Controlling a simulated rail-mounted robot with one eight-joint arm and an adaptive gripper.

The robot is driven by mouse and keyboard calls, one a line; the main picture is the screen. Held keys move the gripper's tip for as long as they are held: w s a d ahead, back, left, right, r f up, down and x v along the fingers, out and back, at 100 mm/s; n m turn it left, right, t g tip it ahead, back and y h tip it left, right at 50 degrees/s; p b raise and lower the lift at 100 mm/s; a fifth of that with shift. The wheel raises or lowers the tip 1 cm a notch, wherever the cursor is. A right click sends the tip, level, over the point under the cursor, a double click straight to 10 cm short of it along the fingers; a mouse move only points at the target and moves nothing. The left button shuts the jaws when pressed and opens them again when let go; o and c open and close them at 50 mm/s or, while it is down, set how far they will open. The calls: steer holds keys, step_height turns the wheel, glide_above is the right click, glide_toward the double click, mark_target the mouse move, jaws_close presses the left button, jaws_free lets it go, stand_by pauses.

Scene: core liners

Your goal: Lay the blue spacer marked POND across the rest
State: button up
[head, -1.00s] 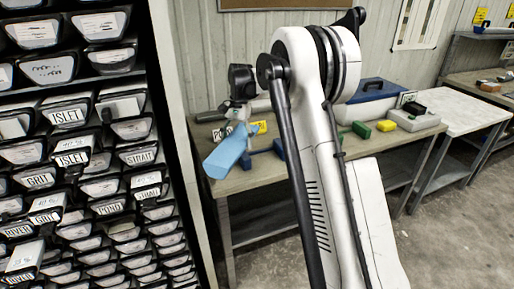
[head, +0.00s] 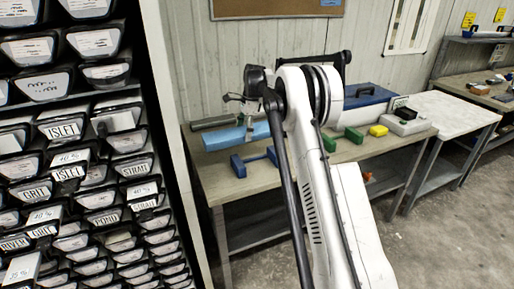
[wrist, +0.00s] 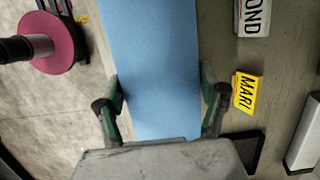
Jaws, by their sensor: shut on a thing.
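The blue spacer (head: 236,136) lies level and lengthwise left to right over the back left of the workbench, in the head view. My gripper (wrist: 162,105) is shut on its sides, with one finger along each edge in the wrist view, where the spacer (wrist: 155,60) runs up out of the picture. No marking shows on the visible face. A blue piece with two end blocks and a bar (head: 255,160) sits on the bench in front of the spacer. I cannot tell whether it is the rest, nor whether the spacer touches anything below.
A rack of labelled black bins (head: 80,150) stands close on the left. Green (head: 352,135) and yellow (head: 378,130) blocks and a blue case (head: 370,95) are farther right on the bench. In the wrist view, a yellow card (wrist: 247,92) and a white card (wrist: 253,18) lie beside the spacer.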

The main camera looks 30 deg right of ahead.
mark_target(256, 141)
steer(key=s+d+f, duration=0.1)
steer(key=d+f, duration=0.1)
steer(key=d, duration=0.1)
steer(key=s+d+f, duration=0.1)
steer(key=shift+s+d+f+p, duration=0.15)
steer(key=shift+s+d+p, duration=0.15)
steer(key=shift+s+d, duration=0.1)
steer(key=shift+d+p+x, duration=0.15)
steer(key=shift+d+x, duration=0.05)
steer(key=shift+x, duration=0.8)
steer(key=shift+d+p+x, duration=0.15)
steer(key=shift+d+x, duration=0.05)
steer(key=shift+x, duration=0.75)
steer(key=shift+f, duration=0.15)
steer(key=shift+f, duration=0.15)
steer(key=o, duration=1.4)
